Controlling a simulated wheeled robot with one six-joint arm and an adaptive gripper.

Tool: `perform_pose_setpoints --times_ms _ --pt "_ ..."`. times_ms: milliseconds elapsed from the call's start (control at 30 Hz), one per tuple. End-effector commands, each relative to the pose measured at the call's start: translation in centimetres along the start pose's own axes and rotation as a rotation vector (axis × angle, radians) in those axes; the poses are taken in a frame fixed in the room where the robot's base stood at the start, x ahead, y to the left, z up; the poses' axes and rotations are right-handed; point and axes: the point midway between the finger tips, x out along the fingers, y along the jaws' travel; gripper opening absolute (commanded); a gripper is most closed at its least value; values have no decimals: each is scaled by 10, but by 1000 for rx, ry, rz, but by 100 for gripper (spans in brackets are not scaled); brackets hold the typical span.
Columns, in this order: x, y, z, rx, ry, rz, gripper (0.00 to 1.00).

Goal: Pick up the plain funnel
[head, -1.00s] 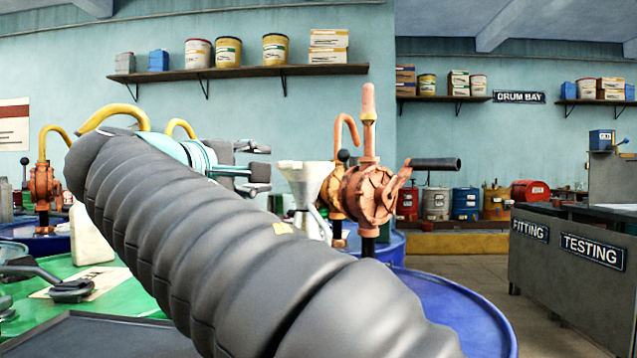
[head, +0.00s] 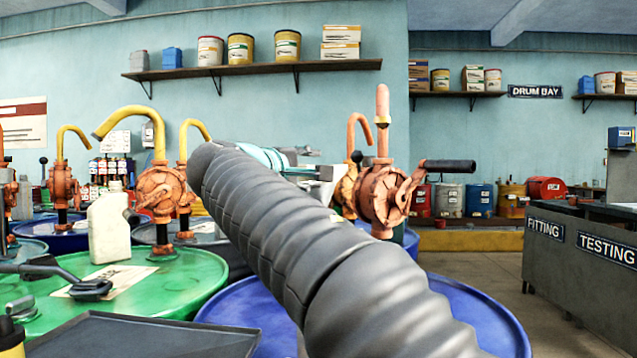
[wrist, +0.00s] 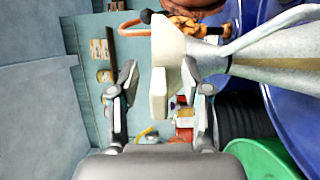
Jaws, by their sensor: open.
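A pale grey-white funnel (wrist: 270,62) fills the upper right of the wrist view, lying sideways in that picture. It is the only funnel I can make out. In the head view my gripper (head: 306,160) is mostly hidden behind my arm.
An orange hand pump (head: 382,195) stands close right of the funnel. A white jug (head: 108,228) is on the green drum (head: 190,280). A blue drum (head: 490,320) lies below my arm, with a dark tray (head: 130,335) at front left.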

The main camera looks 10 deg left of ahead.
Motion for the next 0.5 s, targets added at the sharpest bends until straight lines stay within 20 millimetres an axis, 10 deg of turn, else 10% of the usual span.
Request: perform_pose_setpoints --times_ms 233,400,500 --pt "3 0 0 1 1 0 48" --pt "3 0 0 1 1 0 5" --pt "3 0 0 1 1 0 0"
